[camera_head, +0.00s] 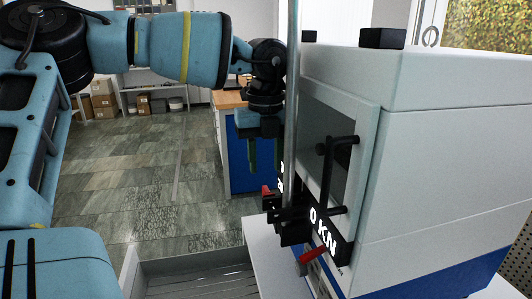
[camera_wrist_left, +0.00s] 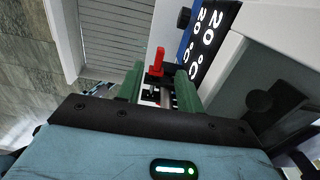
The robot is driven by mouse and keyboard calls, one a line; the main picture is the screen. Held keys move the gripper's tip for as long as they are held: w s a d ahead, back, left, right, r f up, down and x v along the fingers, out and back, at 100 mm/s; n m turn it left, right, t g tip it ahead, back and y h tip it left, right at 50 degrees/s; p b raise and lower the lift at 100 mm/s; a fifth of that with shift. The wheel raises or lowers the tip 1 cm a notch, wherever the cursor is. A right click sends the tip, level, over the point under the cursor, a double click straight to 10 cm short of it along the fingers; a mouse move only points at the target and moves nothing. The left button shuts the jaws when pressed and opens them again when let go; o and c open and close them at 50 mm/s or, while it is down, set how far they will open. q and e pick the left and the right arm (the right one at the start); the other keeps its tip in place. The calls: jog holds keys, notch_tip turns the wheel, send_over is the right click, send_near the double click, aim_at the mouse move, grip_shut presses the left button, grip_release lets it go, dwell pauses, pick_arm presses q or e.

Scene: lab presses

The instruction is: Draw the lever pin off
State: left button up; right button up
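My left gripper (camera_head: 265,166) points down at the left of the press's front. Its two green fingers stand apart. In the left wrist view the fingers (camera_wrist_left: 159,88) are open, with a gap on either side of a small red piece (camera_wrist_left: 157,62), which looks like the lever pin. The red piece (camera_head: 266,190) also shows in the head view, just below the fingertips, at a black fitting (camera_head: 292,228). Metal parts show between the fingers in the wrist view. Whether the fingers touch the red piece is hard to tell. My right gripper is out of view.
The white press (camera_head: 450,130) fills the right, with a windowed door and black door handle (camera_head: 340,165). A grey upright pole (camera_head: 292,90) passes close by my left gripper. A red handle (camera_head: 312,254) sits low on the press. A grey tray (camera_head: 190,268) lies below left.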

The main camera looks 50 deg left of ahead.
aim_at(266, 187)
pick_arm(q)
notch_tip(266, 187, down, 5)
jog(key=shift+r, duration=0.1)
jog(key=shift+f, duration=0.7)
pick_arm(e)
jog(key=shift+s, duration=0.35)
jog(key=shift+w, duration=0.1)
pick_arm(q)
grip_shut()
